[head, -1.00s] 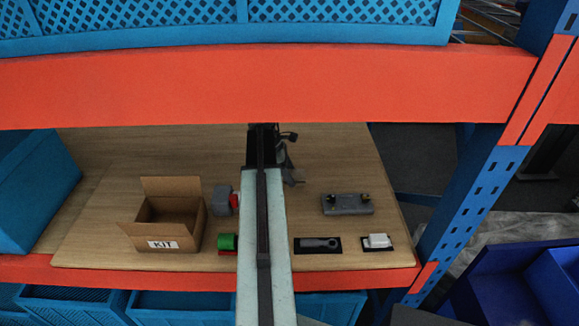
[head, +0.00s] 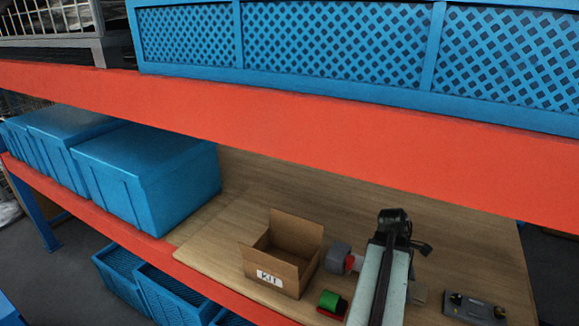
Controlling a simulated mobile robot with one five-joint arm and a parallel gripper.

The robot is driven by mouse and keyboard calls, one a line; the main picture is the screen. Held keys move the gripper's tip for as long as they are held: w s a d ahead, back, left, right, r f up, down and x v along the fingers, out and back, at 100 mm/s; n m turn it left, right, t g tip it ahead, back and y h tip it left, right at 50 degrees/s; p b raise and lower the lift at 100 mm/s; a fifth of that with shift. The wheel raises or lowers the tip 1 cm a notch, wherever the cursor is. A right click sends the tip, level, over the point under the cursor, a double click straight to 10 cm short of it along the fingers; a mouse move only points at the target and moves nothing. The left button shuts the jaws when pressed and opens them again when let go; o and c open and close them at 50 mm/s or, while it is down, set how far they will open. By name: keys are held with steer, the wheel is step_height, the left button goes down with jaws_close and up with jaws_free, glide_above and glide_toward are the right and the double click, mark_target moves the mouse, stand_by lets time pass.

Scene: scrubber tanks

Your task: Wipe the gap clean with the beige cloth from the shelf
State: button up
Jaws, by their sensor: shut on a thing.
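My arm rises from the bottom edge over the wooden shelf board (head: 225,235), with its dark end near the back of the board. My gripper (head: 418,296) shows only as a small dull patch at the right side of my arm. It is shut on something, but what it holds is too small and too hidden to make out. I cannot make out the beige cloth for certain. A grey block with dark knobs (head: 472,308) lies on the board to the right of my gripper. No gap can be clearly told in this view.
An open cardboard box marked KIT (head: 283,255) stands left of my arm. Between them are a grey and red item (head: 340,258) and a green and red block (head: 331,302). Blue bins (head: 145,175) stand further left. An orange beam (head: 300,135) crosses above.

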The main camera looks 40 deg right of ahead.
steer(key=shift+r+p, duration=3.55)
steer(key=shift+p, duration=0.35)
step_height(320, 180, down, 8)
steer(key=b, duration=0.7)
steer(key=shift+r+b, duration=0.2)
steer(key=shift+b, duration=0.1)
steer(key=shift+r, duration=0.1)
steer(key=shift+r, duration=0.15)
